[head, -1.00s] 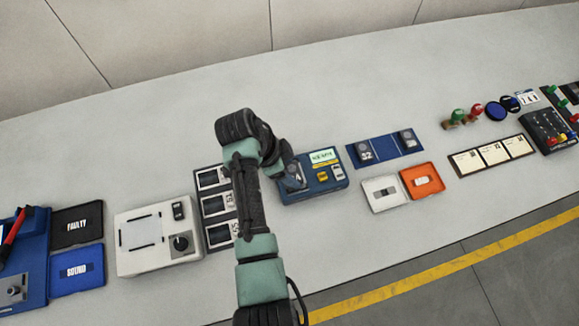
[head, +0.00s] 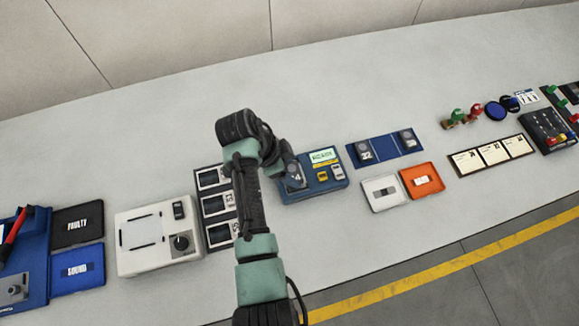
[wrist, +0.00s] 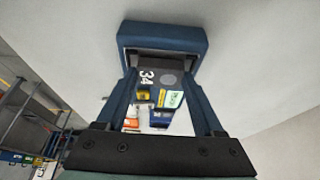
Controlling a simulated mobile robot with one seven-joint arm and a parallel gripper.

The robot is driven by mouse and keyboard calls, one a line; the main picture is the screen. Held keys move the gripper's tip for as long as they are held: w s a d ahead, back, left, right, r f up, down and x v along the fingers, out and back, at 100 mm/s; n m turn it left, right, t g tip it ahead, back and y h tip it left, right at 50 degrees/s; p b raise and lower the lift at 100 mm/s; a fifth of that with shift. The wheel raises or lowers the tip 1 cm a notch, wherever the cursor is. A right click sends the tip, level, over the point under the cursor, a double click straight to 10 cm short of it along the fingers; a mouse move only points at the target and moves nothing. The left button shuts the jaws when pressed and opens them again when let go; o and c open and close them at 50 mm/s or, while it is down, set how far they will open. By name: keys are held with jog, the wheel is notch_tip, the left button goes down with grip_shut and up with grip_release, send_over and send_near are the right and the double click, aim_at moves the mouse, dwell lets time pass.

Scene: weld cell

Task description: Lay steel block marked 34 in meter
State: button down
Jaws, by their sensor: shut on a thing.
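The steel block marked 34 (wrist: 147,77) is dark grey with a round grey spot on top. In the wrist view it sits between the fingers of my gripper (wrist: 160,78), which are shut on it. The meter (head: 325,186) is a blue box with a lit pale green display and yellow buttons. In the head view my gripper and the block are at its left part, and my arm partly covers them. The meter's display also shows between the fingers in the wrist view (wrist: 174,98). I cannot tell whether the block touches the meter's floor.
A blue mat (head: 385,149) behind to the right holds two blocks, one marked 32. A white tray (head: 373,204) and an orange tray (head: 433,190) lie to the right. A dark rack with white-framed cells (head: 211,198) stands close on the left. The back of the bench is clear.

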grip_release()
jog(key=shift+f, duration=0.1)
jog(key=shift+s, duration=0.1)
jog(key=shift+r+p, duration=3.2)
jog(key=shift+r, duration=0.35)
